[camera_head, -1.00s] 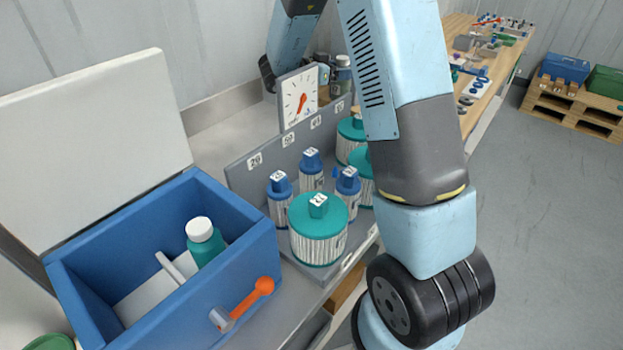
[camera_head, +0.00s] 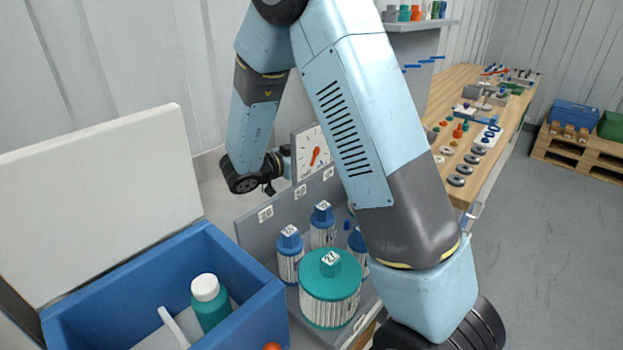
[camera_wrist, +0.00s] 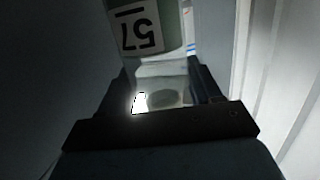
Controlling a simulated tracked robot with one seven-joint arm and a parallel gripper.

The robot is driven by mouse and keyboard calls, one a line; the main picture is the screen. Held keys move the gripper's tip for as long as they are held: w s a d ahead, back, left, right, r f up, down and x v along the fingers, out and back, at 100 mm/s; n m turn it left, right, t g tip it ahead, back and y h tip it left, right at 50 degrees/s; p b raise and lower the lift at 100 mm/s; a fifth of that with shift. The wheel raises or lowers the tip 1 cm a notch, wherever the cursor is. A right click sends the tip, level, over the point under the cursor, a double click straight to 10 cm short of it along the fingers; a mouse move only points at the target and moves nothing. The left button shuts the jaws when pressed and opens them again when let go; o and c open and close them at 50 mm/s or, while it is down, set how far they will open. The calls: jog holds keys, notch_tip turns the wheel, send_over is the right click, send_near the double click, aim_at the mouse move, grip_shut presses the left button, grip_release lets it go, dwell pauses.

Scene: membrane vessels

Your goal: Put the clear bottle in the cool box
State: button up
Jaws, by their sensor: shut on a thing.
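The clear bottle (camera_wrist: 165,72), with a white label marked 57, is between the dark fingers of my gripper (camera_wrist: 160,88) in the wrist view. My gripper is shut on it. In the head view my gripper (camera_head: 272,180) is behind the grey numbered rack, to the right of the cool box; the bottle is mostly hidden there. The blue cool box (camera_head: 245,262) stands at lower left, its white lid (camera_head: 95,205) raised. A teal bottle with a white cap (camera_head: 208,300) stands inside, beside a pale divider (camera_head: 173,326).
The grey rack (camera_head: 262,232) holds blue-capped cartridges (camera_head: 290,252) and a teal-lidded canister (camera_head: 330,288) right of the box. A dial gauge (camera_head: 312,155) stands close to my gripper. A wooden bench (camera_head: 465,135) with small parts lies beyond.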

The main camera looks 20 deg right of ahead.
jog(key=shift+f, duration=2.2)
jog(key=o, duration=1.2)
